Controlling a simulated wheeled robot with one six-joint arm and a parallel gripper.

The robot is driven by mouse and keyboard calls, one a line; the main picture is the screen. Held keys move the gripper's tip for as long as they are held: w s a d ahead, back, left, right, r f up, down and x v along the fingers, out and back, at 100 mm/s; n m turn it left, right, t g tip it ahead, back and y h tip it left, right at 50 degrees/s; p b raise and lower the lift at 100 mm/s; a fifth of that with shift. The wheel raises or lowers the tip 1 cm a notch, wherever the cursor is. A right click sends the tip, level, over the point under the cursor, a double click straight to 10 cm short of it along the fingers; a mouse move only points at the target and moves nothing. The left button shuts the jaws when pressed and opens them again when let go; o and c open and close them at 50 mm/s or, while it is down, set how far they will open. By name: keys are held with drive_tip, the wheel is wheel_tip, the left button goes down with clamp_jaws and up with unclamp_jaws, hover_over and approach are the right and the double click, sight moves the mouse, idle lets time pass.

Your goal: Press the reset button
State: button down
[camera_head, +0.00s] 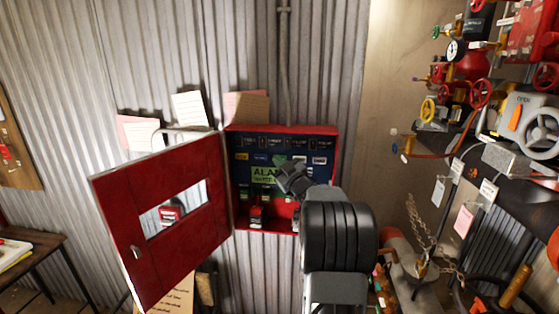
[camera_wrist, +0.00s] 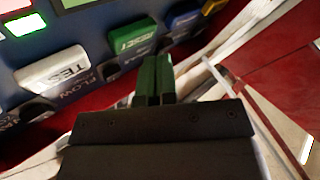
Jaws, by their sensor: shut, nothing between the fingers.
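The reset button (camera_wrist: 133,36) is a green block with white lettering on the blue panel (camera_wrist: 95,35) in the wrist view. My gripper (camera_wrist: 157,62) is shut and empty. Its green-tinted fingertips are just below and right of the reset button in the picture; I cannot tell whether they touch it. In the head view the open red cabinet (camera_head: 331,130) holds this panel with a green alarm display (camera_head: 291,172). My wrist and arm cover the cabinet's lower right there, and I cannot make out the reset button or my fingertips.
A white test button (camera_wrist: 52,69) sits left of the reset button and a blue button (camera_wrist: 186,19) sits right. The red cabinet door (camera_head: 118,215) with a window stands open to the left. Pipes, valves and a red handwheel (camera_head: 480,93) crowd the right side.

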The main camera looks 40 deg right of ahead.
drive_tip(key=shift+w+d, duration=0.15)
drive_tip(key=shift+w+d, duration=0.15)
drive_tip(key=shift+d, duration=0.05)
drive_tip(key=shift+w+d, duration=0.35)
drive_tip(key=shift+w, duration=0.05)
idle(1.0)
drive_tip(key=shift+s+a+b, duration=0.15)
drive_tip(key=shift+b, duration=0.2)
drive_tip(key=shift+s+a+b, duration=0.5)
drive_tip(key=shift+s+b, duration=0.05)
drive_tip(key=shift+s+a+b, duration=1.45)
drive_tip(key=shift+s+a, duration=0.3)
drive_tip(key=shift+s, duration=0.05)
